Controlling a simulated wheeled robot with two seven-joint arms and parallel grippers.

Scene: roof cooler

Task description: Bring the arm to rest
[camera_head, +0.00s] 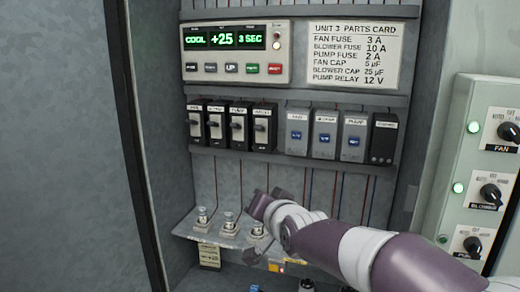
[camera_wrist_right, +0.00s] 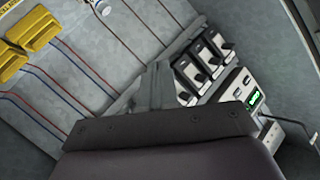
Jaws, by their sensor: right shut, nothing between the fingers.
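My right arm (camera_head: 345,245), purple and white, reaches in from the lower right of the head view. Its wrist end (camera_head: 265,207) is inside the open cabinet, in front of the wires and beside the small shelf (camera_head: 195,235). In the right wrist view, my right gripper (camera_wrist_right: 154,88) shows as grey fingers closed together with nothing between them. Behind them are the grey wall and dark switches. In the head view the fingers are hard to make out. My left gripper is not in view.
Black breakers (camera_head: 238,127) and grey relay blocks (camera_head: 326,135) line a rail above the arm. A display panel (camera_head: 235,52) and parts card (camera_head: 352,52) are higher. Several posts with metal tops (camera_head: 229,222) stand on the shelf. A knob panel (camera_head: 485,175) is at right.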

